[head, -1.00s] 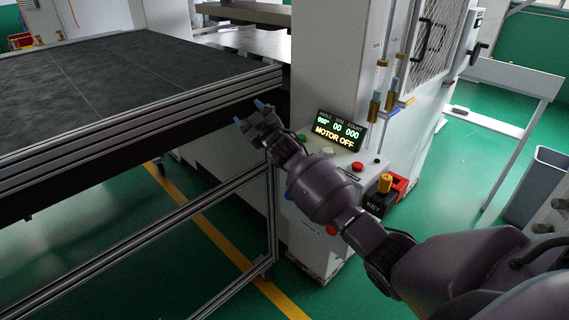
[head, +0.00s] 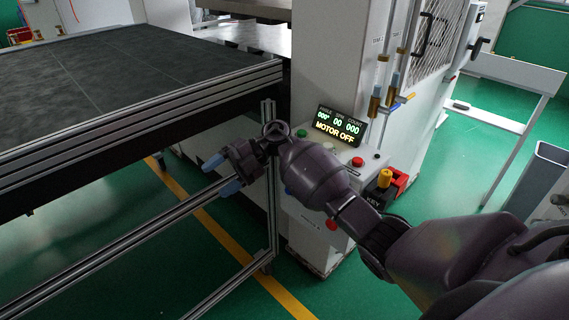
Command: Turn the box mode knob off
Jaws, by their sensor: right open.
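The white control box (head: 305,236) stands right of centre, with a lit display (head: 339,125) reading "MOTOR OFF". A black key box (head: 376,198) marked "KEY", with a yellow knob (head: 384,178) and a red part, is on its right side. I cannot make out a mode knob for certain; my right arm covers much of the box's top and front. My right gripper (head: 221,175) is open and empty, left of the box, with its blue fingertips pointing left and down. It appears apart from the box. My left gripper is not in view.
A green button (head: 302,133) and a red button (head: 358,162) sit on the box's top. A dark table (head: 90,85) with a metal-rail frame fills the left, close to my gripper. The white machine (head: 330,60) rises behind.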

